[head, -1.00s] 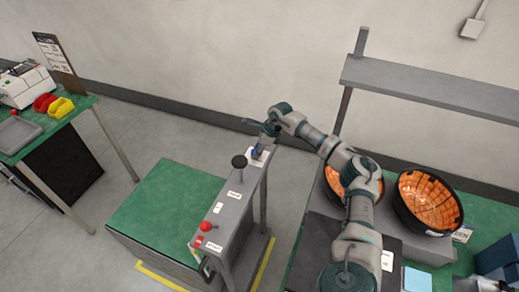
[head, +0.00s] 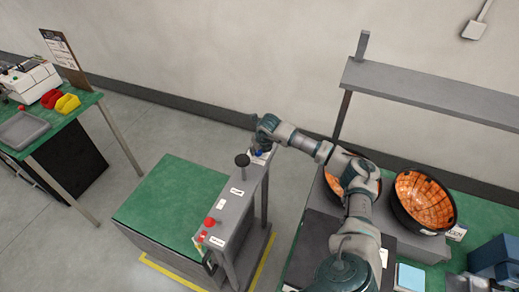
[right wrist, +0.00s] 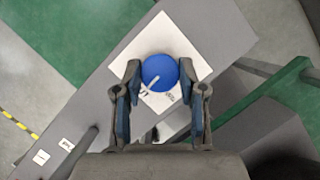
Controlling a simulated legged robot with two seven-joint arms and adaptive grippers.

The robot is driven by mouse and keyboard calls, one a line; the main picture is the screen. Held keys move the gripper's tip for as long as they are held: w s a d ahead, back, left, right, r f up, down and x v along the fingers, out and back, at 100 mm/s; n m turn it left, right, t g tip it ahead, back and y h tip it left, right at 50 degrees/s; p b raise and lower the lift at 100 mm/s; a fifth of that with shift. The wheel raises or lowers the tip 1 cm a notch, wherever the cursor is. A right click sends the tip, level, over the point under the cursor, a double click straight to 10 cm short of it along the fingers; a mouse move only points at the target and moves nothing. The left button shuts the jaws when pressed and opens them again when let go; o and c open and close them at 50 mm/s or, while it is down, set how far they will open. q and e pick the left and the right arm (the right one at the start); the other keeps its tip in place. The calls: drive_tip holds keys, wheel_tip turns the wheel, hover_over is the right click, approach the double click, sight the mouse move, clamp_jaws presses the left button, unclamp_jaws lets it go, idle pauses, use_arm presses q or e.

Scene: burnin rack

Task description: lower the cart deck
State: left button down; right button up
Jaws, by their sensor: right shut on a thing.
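The cart has a green deck (head: 168,205) beside a grey control panel (head: 232,206). The panel carries a blue round knob (right wrist: 160,73) with a white pointer mark, over a white label, at its far end. A black ball-topped lever (head: 242,160) stands mid-panel and a red button (head: 209,222) sits at the near end. My right gripper (head: 259,150) is at the far end, pointing down. In the right wrist view its blue-padded fingers (right wrist: 160,84) sit either side of the blue knob, shut on it. My left gripper is out of view.
A green table (head: 60,118) with a grey tray (head: 25,130) is at the left. Yellow floor tape (head: 262,262) edges the cart. Open floor lies between the cart and left table.

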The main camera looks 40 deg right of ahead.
drive_tip(key=m, duration=0.1)
drive_tip(key=m+h, duration=0.1)
drive_tip(key=m, duration=0.1)
drive_tip(key=shift+w+m, duration=0.25)
drive_tip(key=shift+m, duration=0.15)
drive_tip(key=shift+m+g+h, duration=0.4)
drive_tip(key=shift+m+g, duration=0.1)
drive_tip(key=shift+m, duration=0.1)
drive_tip(key=shift+s+a+f, duration=0.1)
drive_tip(key=shift+s, duration=0.05)
drive_tip(key=o, duration=1.1)
drive_tip(key=shift+r, duration=0.3)
drive_tip(key=v, duration=1.1)
drive_tip(key=shift+a+r, duration=0.1)
drive_tip(key=shift+a, duration=0.05)
